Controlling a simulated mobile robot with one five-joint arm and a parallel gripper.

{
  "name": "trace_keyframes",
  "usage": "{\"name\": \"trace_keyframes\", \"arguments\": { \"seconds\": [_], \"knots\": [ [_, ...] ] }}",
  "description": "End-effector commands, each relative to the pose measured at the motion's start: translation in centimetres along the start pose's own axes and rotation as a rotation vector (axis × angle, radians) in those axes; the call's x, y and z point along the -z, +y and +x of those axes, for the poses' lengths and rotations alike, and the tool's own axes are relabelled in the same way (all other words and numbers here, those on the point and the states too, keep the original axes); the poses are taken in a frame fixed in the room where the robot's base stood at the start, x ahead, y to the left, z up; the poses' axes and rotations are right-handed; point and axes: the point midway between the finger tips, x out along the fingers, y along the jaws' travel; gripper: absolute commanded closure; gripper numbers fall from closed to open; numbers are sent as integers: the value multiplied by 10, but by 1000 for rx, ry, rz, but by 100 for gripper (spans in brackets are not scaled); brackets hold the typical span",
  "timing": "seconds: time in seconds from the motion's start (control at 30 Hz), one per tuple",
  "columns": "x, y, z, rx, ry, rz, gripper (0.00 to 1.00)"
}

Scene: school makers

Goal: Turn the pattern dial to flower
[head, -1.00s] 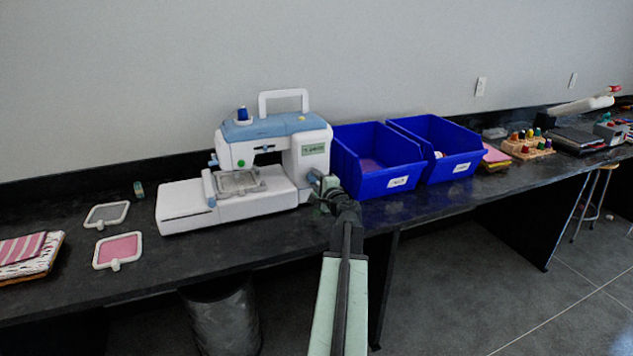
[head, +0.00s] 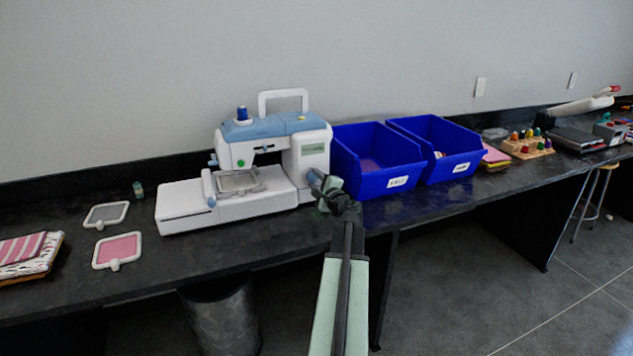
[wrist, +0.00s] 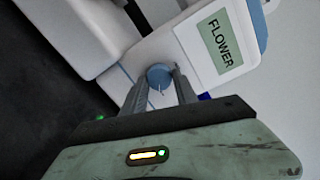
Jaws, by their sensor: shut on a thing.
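The white and light blue embroidery machine (head: 297,162) stands on the dark counter. Its small green display (head: 313,149) is on the right column. In the wrist view the display (wrist: 222,42) reads FLOWER. Just below it is the round blue pattern dial (wrist: 157,73) with a thin pale pointer mark. My gripper (wrist: 160,84) is shut on the dial, one finger on each side. In the head view my gripper (head: 315,180) reaches the lower right front of the machine, and the dial is hidden behind it.
Two blue bins (head: 375,165) (head: 440,150) stand close to the right of the machine. Two hoops (head: 106,215) (head: 117,250) and folded cloth (head: 30,258) lie to the left. A thread rack (head: 527,147) is farther right. A grey bin (head: 220,318) stands under the counter.

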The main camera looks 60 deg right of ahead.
Motion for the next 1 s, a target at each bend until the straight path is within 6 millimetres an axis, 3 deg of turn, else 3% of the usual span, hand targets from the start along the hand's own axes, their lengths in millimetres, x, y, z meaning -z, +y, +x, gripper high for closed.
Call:
{"name": "trace_keyframes", "arguments": {
  "seconds": [0.03, 0.1, 0.47, 0.57, 0.9, 1.0],
  "knots": [
    [2, 0, -1, 0, 3, -1, 63],
    [2, 0, -1, 0, 3, -1, 43],
    [0, 0, -3, 0, 1, -1, 43],
    [0, 0, -12, 0, 2, -1, 43],
    [0, 0, -75, 1, 3, -1, 43],
    [1, 0, -81, 0, 2, -1, 43]
  ]
}}
